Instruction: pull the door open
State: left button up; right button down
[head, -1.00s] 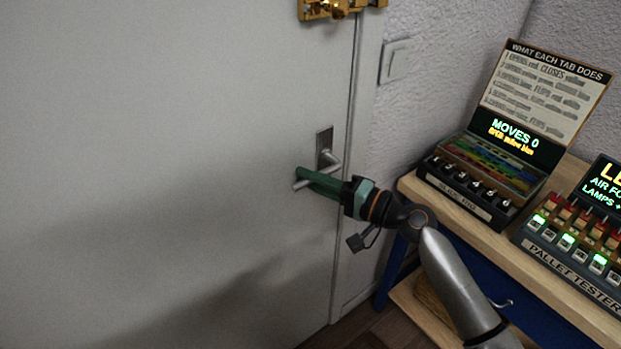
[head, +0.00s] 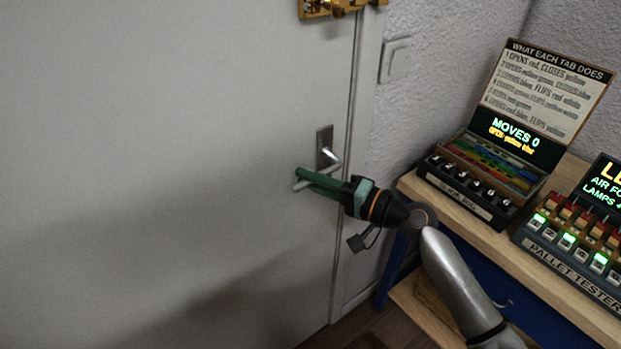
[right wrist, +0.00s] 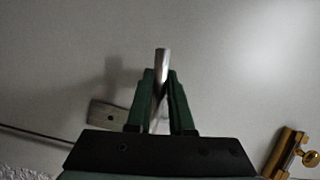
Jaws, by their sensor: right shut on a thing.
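The pale grey door (head: 170,150) fills the left of the head view; its right edge looks flush with the frame (head: 363,130). A silver lever handle (head: 301,187) sticks out from a small metal plate (head: 324,139) near that edge. My right gripper (head: 308,180) has its green fingers shut on the lever. In the right wrist view the lever (right wrist: 162,60) runs between the two fingers (right wrist: 162,82), its tip showing past them. The plate (right wrist: 108,116) shows there at the left. The fingers partly hide the lever. My left gripper is not in view.
A brass latch (head: 340,8) sits higher on the door edge; it also shows in the right wrist view (right wrist: 288,152). A light switch (head: 396,60) is on the wall. At right, a wooden bench (head: 428,207) holds a tab puzzle box (head: 470,190) and a pallet tester (head: 570,255), close to my right arm.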

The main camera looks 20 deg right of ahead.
jog(key=shift+w+d+f+n+g+h+b, duration=0.2)
jog(key=shift+f+n+h, duration=0.25)
jog(key=shift+f+n, duration=0.4)
jog(key=shift+s+d+f+n+g+h+b, duration=0.15)
jog(key=shift+d+f+n+h, duration=0.35)
jog(key=shift+n, duration=0.6)
jog(key=shift+w+d+f+n+g+h+b, duration=0.1)
jog(key=shift+w+f+n+g+h, duration=0.2)
jog(key=shift+f+n, duration=0.6)
jog(key=shift+s, duration=0.1)
